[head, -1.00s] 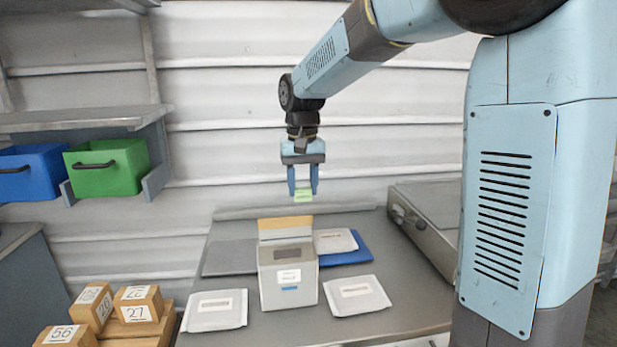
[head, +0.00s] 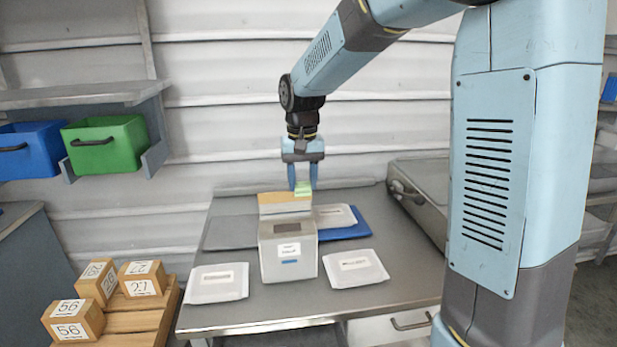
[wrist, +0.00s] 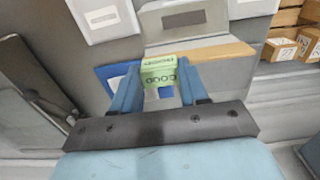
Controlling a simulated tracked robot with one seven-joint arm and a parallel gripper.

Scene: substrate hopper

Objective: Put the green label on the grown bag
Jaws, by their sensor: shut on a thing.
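My gripper (head: 306,179) is shut on a small green label (head: 303,189) and holds it in the air, behind the grey dispenser box in the head view. The label shows dark lettering between the fingertips in the wrist view (wrist: 159,72). Three white bags lie flat: a left bag (head: 218,283), a right bag (head: 356,268), and a back bag (head: 335,215) on a blue mat (head: 348,231). In the wrist view the back bag is mostly hidden by my gripper. I cannot tell which bag is the grown one.
The grey box (head: 288,252) with a wooden top strip (head: 285,203) stands mid-table. A grey mat (head: 230,232) lies back left, a metal case (head: 422,185) back right. Numbered wooden blocks (head: 75,322) are left. Green (head: 107,145) and blue (head: 28,152) bins hang under a shelf.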

